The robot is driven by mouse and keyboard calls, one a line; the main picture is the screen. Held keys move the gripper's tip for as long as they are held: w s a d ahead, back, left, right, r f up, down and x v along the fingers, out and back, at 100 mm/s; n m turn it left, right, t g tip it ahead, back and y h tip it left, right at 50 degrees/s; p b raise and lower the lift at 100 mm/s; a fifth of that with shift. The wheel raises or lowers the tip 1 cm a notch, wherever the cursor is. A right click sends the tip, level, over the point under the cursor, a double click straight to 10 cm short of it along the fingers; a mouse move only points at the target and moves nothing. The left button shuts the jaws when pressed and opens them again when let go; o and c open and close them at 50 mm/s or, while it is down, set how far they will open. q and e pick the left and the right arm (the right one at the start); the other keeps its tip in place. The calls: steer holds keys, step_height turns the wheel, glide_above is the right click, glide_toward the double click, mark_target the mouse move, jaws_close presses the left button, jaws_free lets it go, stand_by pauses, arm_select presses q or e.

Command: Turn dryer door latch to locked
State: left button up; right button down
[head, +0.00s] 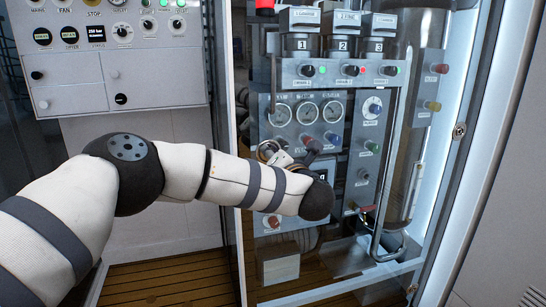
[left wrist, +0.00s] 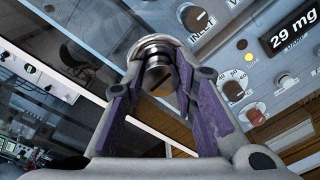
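My left arm reaches across the head view to the fill panel. A round metal knob-like piece (left wrist: 157,54) shows at the fingertips, inside a grey rounded rim. I cannot tell whether the fingers press on it, or whether it is the dryer door latch. The latch's setting cannot be read. My right gripper is in neither view.
Gauges (head: 307,113) and numbered units (head: 342,43) are above the gripper. A red-handled valve (head: 364,209) and bent pipe stand to the right. A 29 mg display (left wrist: 293,27) and knobs (left wrist: 198,19) are close by. A bright cabinet frame (head: 470,150) bounds the right.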

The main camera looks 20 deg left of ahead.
arm_select(q)
steer(key=o, duration=0.4)
steer(key=v, duration=1.2)
steer(key=shift+f, duration=0.1)
